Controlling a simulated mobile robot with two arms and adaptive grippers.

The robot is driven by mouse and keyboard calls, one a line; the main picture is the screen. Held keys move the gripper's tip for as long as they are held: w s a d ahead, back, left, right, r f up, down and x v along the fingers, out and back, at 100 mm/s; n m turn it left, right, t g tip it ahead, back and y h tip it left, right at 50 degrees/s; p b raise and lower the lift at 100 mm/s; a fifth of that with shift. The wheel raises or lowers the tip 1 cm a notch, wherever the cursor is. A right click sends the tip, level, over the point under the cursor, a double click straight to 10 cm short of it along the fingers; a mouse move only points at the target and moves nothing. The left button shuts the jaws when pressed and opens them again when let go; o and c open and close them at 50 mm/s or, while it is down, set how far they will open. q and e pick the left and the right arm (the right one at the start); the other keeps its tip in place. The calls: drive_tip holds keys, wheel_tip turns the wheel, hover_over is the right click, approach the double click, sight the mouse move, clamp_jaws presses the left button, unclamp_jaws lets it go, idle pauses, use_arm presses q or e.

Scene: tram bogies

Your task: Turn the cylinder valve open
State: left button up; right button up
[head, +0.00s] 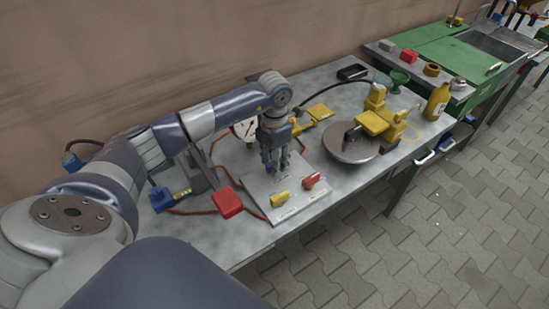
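A light grey valve panel (293,207) lies on the metal bench in the middle of the head view. It carries a yellow handle (279,199) and a red handle (312,181). Its markings are too small to read, so I cannot tell which handle is the cylinder valve. My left gripper (276,170) points down over the rear part of the panel, behind both handles and apart from them. Its fingers hide the panel just below and behind them. I cannot tell whether they touch anything or how far apart they are. My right gripper is not in view.
A red block (228,203) sits left of the panel, with red hoses nearby. Right of it are a grey disc (351,146) and a yellow device (374,122). A gauge stands behind the gripper. A yellow bottle (437,102) stands at the bench's right end. The paved floor is clear.

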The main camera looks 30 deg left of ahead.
use_arm(q)
clamp_jaws()
drive_tip(key=shift+n, duration=0.3)
drive_tip(key=n, duration=0.3)
drive_tip(key=shift+n, duration=0.3)
drive_tip(key=n, duration=0.2)
drive_tip(key=shift+n, duration=0.4)
drive_tip(key=n, duration=0.5)
drive_tip(key=shift+r+p, duration=0.1)
drive_tip(key=shift+p, duration=0.25)
drive_tip(key=n+p, duration=0.1)
drive_tip(key=n, duration=0.5)
